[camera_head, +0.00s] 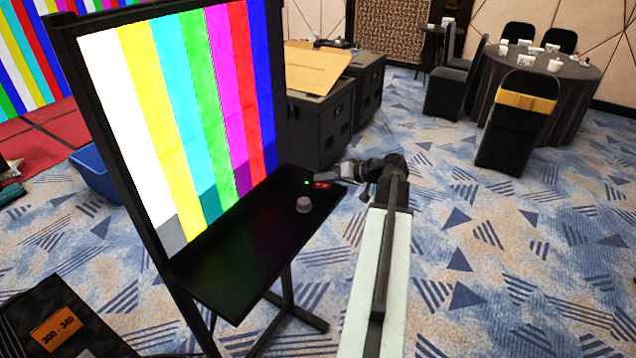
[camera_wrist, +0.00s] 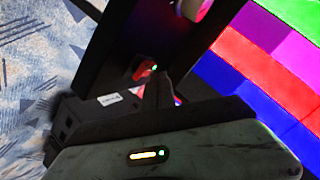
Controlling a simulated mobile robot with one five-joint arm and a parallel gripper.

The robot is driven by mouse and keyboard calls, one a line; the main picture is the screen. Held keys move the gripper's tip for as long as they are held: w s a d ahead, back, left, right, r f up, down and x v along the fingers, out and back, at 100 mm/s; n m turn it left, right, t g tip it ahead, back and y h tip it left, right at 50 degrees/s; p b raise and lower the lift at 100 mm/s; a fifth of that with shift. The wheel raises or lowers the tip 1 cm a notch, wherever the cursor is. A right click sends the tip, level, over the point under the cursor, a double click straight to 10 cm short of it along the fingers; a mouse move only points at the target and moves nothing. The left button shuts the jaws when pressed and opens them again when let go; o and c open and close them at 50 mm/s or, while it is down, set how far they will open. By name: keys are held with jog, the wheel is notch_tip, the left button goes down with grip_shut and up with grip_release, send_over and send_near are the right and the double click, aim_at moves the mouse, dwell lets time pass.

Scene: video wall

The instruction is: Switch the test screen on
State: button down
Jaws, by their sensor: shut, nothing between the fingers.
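The test screen (camera_head: 190,110) is lit and shows vertical colour bars; part of it also shows in the wrist view (camera_wrist: 265,75). Below it is a black shelf (camera_head: 240,255). Near the shelf's far right end is a small red switch (camera_head: 322,185) with a green light beside it; it also shows in the wrist view (camera_wrist: 142,70), close beyond my fingertips. My gripper (camera_head: 340,178) is shut and empty, at the shelf's right end beside the switch. In the wrist view my shut fingers (camera_wrist: 158,90) partly cover the switch area, and contact cannot be told.
A round pinkish-grey knob-like thing (camera_head: 304,206) stands on the shelf. Black cases (camera_head: 320,120) with a cardboard sheet stand behind. A blue bin (camera_head: 92,175) is left of the screen. A round table (camera_head: 540,80) with chairs is at the back right. Carpet on the right is clear.

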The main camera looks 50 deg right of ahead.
aim_at(329, 187)
jog(key=shift+s+r+p, duration=0.2)
jog(key=shift+r+p, duration=0.3)
jog(key=shift+r, duration=0.2)
jog(key=r+p, duration=0.1)
jog(key=s+r+p, duration=0.1)
jog(key=r+p, duration=0.3)
jog(key=shift+s+d, duration=0.25)
jog(key=shift+f, duration=0.15)
